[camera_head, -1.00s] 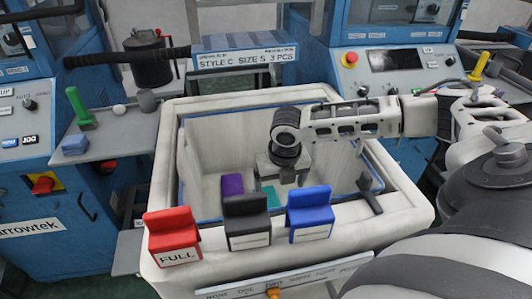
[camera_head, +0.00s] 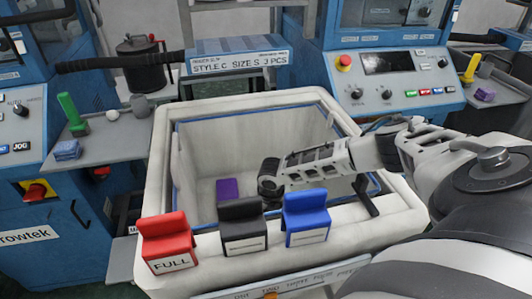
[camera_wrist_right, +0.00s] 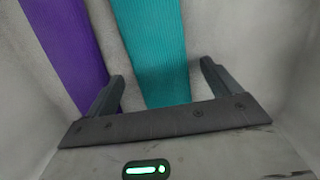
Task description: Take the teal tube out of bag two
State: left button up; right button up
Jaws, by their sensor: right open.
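The bag (camera_head: 157,150) is a large pale open-topped bin with a blue line inside its rim. My right arm reaches into it from the right, and its gripper is hidden there in the head view. In the right wrist view the right gripper (camera_wrist_right: 162,72) is open, with the teal tube (camera_wrist_right: 152,40) lying between its fingers, apparently touching neither. The teal tube is hidden in the head view. A purple tube (camera_wrist_right: 65,45) lies left of the teal one, close to the left finger; it also shows in the head view (camera_head: 228,188). My left gripper is not in view.
Red (camera_head: 167,240), black (camera_head: 242,225) and blue (camera_head: 306,215) clips sit on the bag's front rim; the red one reads FULL. A dark handle (camera_head: 365,196) stands at the right rim. Blue machines (camera_head: 385,95) stand behind. The bag walls are close around the gripper.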

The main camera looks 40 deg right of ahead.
jog(key=shift+d+f, duration=0.1)
jog(key=shift+f, duration=0.5)
jog(key=c, duration=1.1)
jog(key=shift+o, duration=0.2)
jog(key=shift+r, duration=0.1)
